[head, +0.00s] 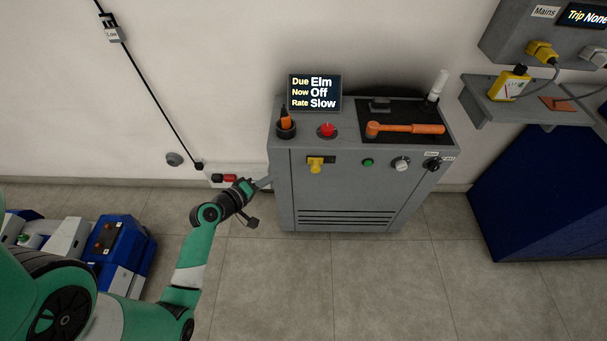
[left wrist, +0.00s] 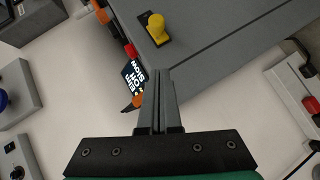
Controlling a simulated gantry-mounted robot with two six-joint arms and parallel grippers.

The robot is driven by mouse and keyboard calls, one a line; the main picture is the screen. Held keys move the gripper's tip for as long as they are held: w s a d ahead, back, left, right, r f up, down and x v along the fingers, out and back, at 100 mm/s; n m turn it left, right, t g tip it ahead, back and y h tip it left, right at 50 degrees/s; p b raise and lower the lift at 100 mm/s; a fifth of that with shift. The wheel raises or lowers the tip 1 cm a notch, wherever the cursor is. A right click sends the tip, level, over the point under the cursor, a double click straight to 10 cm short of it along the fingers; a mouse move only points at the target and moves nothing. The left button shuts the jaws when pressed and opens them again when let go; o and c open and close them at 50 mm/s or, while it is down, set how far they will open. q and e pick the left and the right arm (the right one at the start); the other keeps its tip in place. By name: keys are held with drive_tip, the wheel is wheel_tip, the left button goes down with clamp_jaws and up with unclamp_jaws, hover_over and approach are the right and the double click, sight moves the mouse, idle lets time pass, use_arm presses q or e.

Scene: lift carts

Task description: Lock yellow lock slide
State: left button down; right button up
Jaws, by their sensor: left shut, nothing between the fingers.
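The yellow lock slide (head: 315,165) is a knob on a short dark plate, on the upper left of the grey cabinet's front (head: 346,190). In the left wrist view the yellow knob (left wrist: 157,27) stands out from its dark plate near the top. My left gripper (head: 266,183) is at the cabinet's left edge, left of and a little lower than the slide. Its fingers (left wrist: 159,80) are shut with nothing between them, apart from the knob. My right gripper is not in view.
The cabinet top holds a screen (head: 314,93), a red button (head: 326,130) and an orange hammer (head: 404,128). A green button (head: 367,162) and a white knob (head: 401,164) sit right of the slide. Floor in front is clear. A blue cart (head: 122,249) stands at left.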

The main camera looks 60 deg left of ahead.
use_arm(q)
drive_tip(key=b, duration=0.6)
approach(315, 166)
drive_tip(key=w+a+f, duration=0.3)
drive_tip(key=w+a, duration=0.1)
drive_tip(key=shift+w+r, duration=0.1)
drive_tip(key=shift+w, duration=0.1)
